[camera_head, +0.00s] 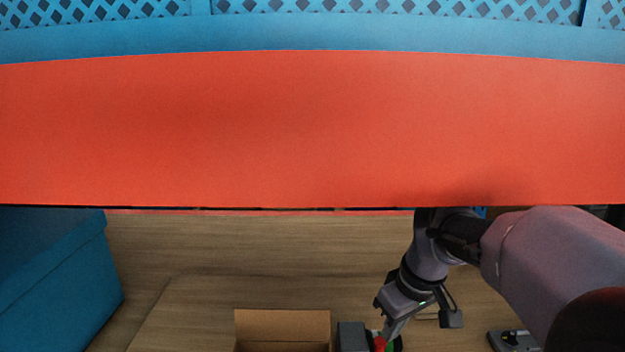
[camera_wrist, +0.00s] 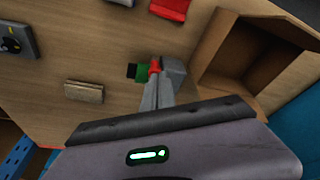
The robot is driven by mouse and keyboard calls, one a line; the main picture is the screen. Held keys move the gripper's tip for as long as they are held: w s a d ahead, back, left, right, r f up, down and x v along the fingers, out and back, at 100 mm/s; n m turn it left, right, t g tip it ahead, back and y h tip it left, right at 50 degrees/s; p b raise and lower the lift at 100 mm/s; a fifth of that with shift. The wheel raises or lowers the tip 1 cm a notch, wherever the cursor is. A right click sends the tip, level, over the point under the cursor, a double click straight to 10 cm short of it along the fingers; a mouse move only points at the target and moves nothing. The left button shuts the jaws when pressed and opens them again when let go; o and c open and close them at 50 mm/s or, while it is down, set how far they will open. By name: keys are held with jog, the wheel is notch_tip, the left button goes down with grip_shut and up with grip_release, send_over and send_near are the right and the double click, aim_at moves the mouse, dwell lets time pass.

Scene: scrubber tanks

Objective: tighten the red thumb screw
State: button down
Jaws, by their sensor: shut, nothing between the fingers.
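The red thumb screw (camera_head: 379,343) is a small red piece beside a grey block (camera_head: 350,336), low in the head view. In the wrist view the red screw (camera_wrist: 154,68) sits between the grey block (camera_wrist: 174,74) and a green part (camera_wrist: 142,71) with a black end. My gripper (camera_head: 387,336) points down at it. In the wrist view my gripper (camera_wrist: 155,86) is shut, with its fingertips right by the red screw. Nothing is held. I cannot tell whether the fingertips touch it, and they partly hide the lower side.
An open cardboard box (camera_head: 282,325) stands left of the grey block. A blue bin (camera_head: 60,285) is at far left. A broad red panel (camera_head: 310,130) spans the head view above. The wrist view shows a brown block (camera_wrist: 84,92), a knob unit (camera_wrist: 18,38) and a red object (camera_wrist: 170,9).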

aim_at(383, 346)
notch_tip(383, 346, down, 6)
jog(key=m+h+b, duration=0.1)
jog(key=m+b, duration=0.4)
jog(key=b, duration=0.3)
jog(key=shift+w+a+m+b, duration=0.15)
jog(key=shift+w+m+b, duration=0.15)
jog(key=shift+m, duration=0.1)
jog(key=shift+w, duration=0.1)
jog(key=shift+a+t+p, duration=0.3)
jog(key=shift+a+p, duration=0.05)
jog(key=shift+p, duration=0.8)
jog(key=shift+a, duration=0.1)
